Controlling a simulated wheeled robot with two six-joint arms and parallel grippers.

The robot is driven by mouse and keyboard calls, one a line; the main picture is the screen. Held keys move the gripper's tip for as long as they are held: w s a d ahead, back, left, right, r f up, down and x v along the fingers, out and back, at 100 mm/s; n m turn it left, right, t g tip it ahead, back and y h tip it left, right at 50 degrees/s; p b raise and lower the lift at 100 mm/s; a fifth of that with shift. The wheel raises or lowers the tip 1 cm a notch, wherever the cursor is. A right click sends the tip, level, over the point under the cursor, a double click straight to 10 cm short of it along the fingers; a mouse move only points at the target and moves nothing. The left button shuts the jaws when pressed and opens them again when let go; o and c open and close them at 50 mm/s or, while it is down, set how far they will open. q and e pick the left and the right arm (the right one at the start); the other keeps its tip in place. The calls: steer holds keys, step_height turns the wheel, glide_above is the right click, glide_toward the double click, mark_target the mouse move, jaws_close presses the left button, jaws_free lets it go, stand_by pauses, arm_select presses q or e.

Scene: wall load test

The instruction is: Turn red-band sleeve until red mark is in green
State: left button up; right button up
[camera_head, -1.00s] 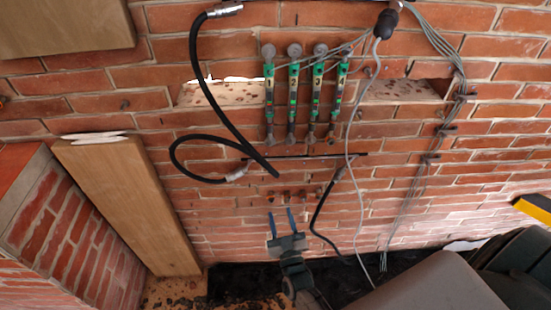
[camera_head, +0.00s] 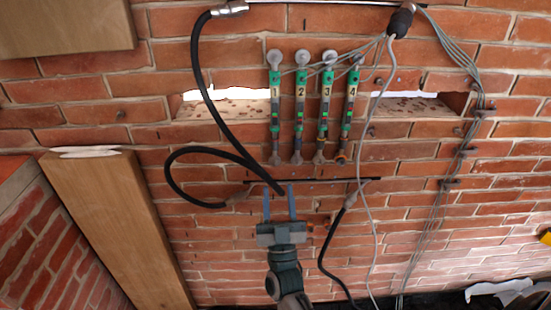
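Several upright tube gauges with green upper parts, numbered 1 (camera_head: 275,92), 2 (camera_head: 300,92), 3 (camera_head: 326,92) and 4 (camera_head: 350,92), hang side by side on the brick wall. Each has a grey lower sleeve and a small bright green patch. I cannot make out for certain which sleeve has the red band, or where its red mark sits. My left gripper is out of view.
A black hose (camera_head: 205,85) loops left of the gauges and passes by my fingertips. A thin dark bar (camera_head: 335,181) crosses the wall below the gauges. Grey cables (camera_head: 362,195) hang to the right. A wooden post (camera_head: 115,220) stands at the left.

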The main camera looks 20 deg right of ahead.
mark_target(275, 148)
steer(key=p+x, duration=0.2)
steer(key=x, duration=0.7)
steer(key=shift+w+r, duration=0.2)
steer(key=shift+r, duration=0.15)
steer(key=shift+w+d+r, duration=0.2)
steer(key=shift+w+r, duration=0.15)
steer(key=shift+w, duration=0.05)
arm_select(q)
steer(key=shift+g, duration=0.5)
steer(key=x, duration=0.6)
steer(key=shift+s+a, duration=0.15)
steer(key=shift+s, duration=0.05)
arm_select(e)
jaws_close()
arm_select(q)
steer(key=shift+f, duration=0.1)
